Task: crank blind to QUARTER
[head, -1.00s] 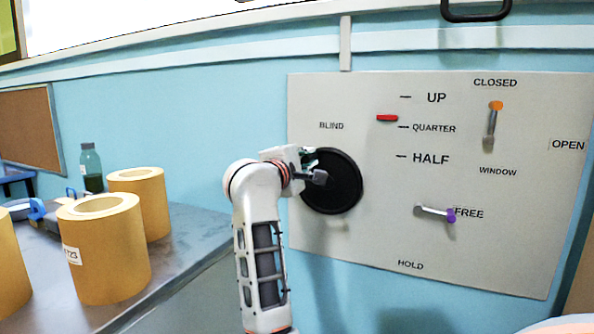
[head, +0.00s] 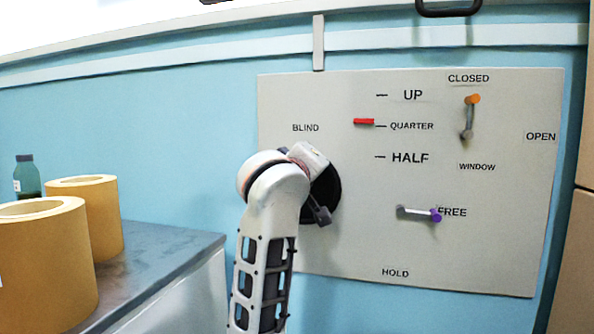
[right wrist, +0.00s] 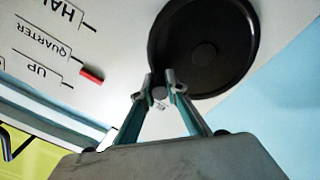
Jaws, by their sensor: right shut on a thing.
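The black blind crank wheel (head: 331,184) is on the grey wall panel (head: 490,245), partly hidden by my right arm in the head view. It also shows in the right wrist view (right wrist: 225,65). My right gripper (right wrist: 159,90) is shut on the crank's dark knob (right wrist: 159,94), near the wheel's rim. In the head view the grip is at the wheel's lower part, mostly behind my wrist. The red blind pointer (head: 364,121) sits slightly above the QUARTER tick (head: 381,126), below UP. It also shows in the right wrist view (right wrist: 92,74). My left gripper is not in view.
A grey table (head: 165,262) at left holds kraft rolls (head: 45,250) and a green bottle (head: 27,177).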

